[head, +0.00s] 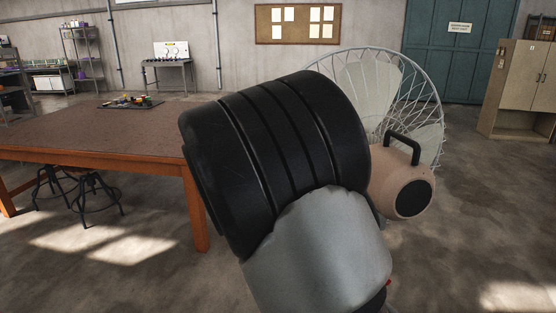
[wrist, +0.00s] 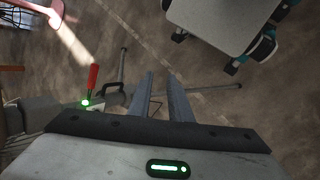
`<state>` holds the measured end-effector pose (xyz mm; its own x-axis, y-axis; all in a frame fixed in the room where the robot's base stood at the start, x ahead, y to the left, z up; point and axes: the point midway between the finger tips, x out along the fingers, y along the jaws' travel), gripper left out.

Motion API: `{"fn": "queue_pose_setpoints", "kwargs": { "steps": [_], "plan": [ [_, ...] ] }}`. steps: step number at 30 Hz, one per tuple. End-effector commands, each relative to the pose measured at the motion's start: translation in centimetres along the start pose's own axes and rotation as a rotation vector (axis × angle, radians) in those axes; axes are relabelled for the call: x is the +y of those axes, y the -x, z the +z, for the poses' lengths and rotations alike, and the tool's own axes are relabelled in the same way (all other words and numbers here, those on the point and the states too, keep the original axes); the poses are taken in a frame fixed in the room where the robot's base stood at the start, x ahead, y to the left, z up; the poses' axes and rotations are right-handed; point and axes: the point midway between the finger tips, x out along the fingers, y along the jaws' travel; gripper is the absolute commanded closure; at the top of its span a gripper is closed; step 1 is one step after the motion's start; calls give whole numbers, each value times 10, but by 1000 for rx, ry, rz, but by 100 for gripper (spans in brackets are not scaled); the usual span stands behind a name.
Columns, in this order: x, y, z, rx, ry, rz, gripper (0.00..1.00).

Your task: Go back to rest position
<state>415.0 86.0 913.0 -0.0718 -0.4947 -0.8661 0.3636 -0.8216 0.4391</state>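My gripper (wrist: 161,75) shows in the wrist view with two grey fingers pointing away from the camera. A narrow gap with bare floor separates the fingertips, and nothing is held between them. In the head view my black and grey arm fills the middle of the picture, raised close to the camera. My gripper cannot be made out in the head view.
A large caged fan (head: 430,95) stands behind my arm on the right. A wooden table (head: 120,146) with a small tray (head: 131,103) is at left, stools (head: 90,190) beneath it. A cabinet (head: 520,90) stands far right. Floor at right is clear.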

Motion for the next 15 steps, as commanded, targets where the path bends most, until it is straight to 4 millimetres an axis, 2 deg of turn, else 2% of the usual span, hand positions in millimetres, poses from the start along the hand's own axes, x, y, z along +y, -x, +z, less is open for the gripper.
{"fn": "queue_pose_setpoints", "kwargs": {
  "steps": [1, 6, 15],
  "plan": [
    [12, 9, 13, 25, -36, -83, 82],
    [41, 38, 56, 137, -134, -294, 82],
    [81, 82, 136, 405, -307, -460, 82]
  ]
}}
